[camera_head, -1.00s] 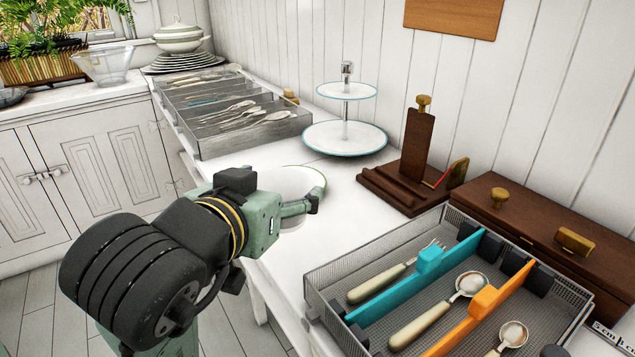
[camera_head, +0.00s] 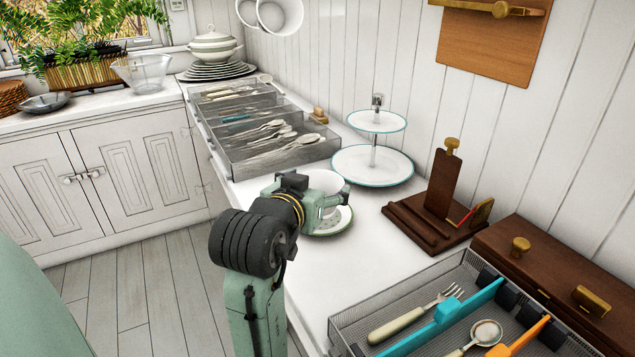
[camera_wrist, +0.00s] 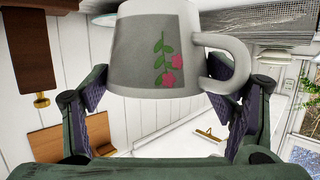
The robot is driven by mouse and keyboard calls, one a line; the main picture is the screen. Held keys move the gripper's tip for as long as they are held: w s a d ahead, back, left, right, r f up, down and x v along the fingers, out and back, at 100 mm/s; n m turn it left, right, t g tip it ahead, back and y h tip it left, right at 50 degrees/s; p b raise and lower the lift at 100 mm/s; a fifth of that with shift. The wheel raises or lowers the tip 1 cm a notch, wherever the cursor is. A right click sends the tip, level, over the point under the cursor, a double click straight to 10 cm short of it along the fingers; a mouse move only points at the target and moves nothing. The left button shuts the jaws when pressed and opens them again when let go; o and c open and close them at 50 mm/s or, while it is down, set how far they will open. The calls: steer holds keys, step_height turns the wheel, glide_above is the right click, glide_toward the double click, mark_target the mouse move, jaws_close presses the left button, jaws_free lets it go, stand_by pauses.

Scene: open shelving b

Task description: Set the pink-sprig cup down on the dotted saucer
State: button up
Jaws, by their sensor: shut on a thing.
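My gripper (camera_head: 332,204) is shut on the pink-sprig cup (camera_head: 326,181). In the wrist view the cup (camera_wrist: 140,50) is white and grey with a pink flower sprig, its handle on the right, between the fingers of my gripper (camera_wrist: 165,95). That view is upside down, and the cup looks upright. The dotted saucer (camera_head: 338,226), white with a green rim, lies on the white counter under the cup and gripper. The gripper hides the cup's lower part in the head view, so I cannot tell whether the cup touches the saucer.
A two-tier stand (camera_head: 373,165) is close behind, right of the cup. A grey cutlery tray (camera_head: 235,150) is at the back left. A dark wooden stand (camera_head: 436,208) and a mesh tray (camera_head: 345,325) are to the right and front. Counter between is clear.

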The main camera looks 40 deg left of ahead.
mark_target(318, 188)
steer(key=shift+w+a, duration=0.85)
steer(key=shift+w, duration=0.3)
steer(key=shift+w+a+f, duration=0.1)
steer(key=shift+w+a, duration=0.2)
steer(key=shift+w, duration=0.15)
step_height(318, 188, down, 3)
steer(key=shift+s+r+p, duration=0.1)
steer(key=shift+p, duration=0.2)
steer(key=shift+f, duration=0.35)
steer(key=shift+f, duration=0.1)
steer(key=shift+f, duration=0.3)
steer(key=o, duration=1.3)
